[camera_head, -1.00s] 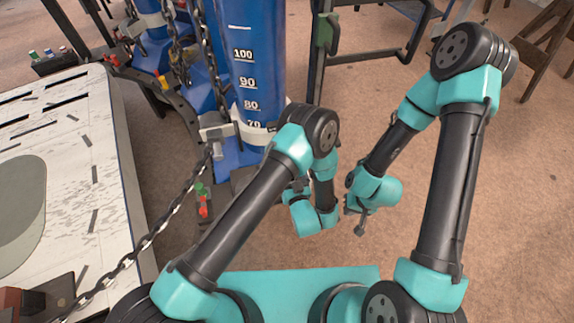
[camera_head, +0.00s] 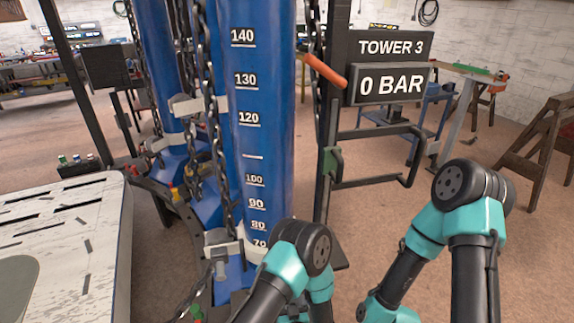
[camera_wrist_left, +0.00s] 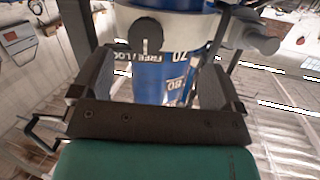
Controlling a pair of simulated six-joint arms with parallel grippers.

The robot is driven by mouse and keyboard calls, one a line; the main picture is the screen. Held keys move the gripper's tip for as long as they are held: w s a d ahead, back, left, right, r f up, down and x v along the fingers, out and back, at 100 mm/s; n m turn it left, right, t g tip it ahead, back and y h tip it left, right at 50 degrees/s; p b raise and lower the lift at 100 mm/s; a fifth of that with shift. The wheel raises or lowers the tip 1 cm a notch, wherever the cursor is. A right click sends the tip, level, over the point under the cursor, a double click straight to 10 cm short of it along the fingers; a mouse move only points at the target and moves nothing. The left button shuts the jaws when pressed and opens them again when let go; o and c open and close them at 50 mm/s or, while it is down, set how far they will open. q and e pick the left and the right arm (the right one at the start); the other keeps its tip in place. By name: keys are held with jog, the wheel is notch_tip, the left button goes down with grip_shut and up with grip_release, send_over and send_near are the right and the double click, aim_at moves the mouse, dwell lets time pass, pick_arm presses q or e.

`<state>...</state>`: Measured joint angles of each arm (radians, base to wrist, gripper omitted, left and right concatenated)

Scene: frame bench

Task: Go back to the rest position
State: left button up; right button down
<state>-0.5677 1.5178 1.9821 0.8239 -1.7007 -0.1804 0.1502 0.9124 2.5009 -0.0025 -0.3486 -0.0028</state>
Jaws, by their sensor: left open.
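My left gripper (camera_wrist_left: 155,80) shows in the left wrist view with its two dark fingers spread wide apart. It is open, and nothing is held between the fingers. The blue tower (camera_wrist_left: 150,80) shows beyond the gap, under a grey clamp band (camera_wrist_left: 190,25). In the head view only the folded links of both my arms show at the bottom; both grippers are out of that frame. The blue tower (camera_head: 262,130) with white scale marks stands upright beyond my left arm.
A display sign (camera_head: 391,85) reads TOWER 3, 0 BAR. A dark frame with an orange-handled lever (camera_head: 325,70) stands beside the tower. Chains (camera_head: 212,90) hang at its left. A white-topped table (camera_head: 110,230) is at left.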

pick_arm(q)
jog(key=w+a+f+g+h, duration=0.2)
jog(key=a+g, duration=0.2)
jog(key=a, duration=0.4)
jog(key=s+a+r+g+h, duration=0.3)
jog(key=s+a+g+h, duration=0.2)
jog(key=s+a+g, duration=0.5)
jog(key=s+a, duration=0.5)
jog(key=s, duration=0.1)
jog(key=shift+n+g, duration=0.3)
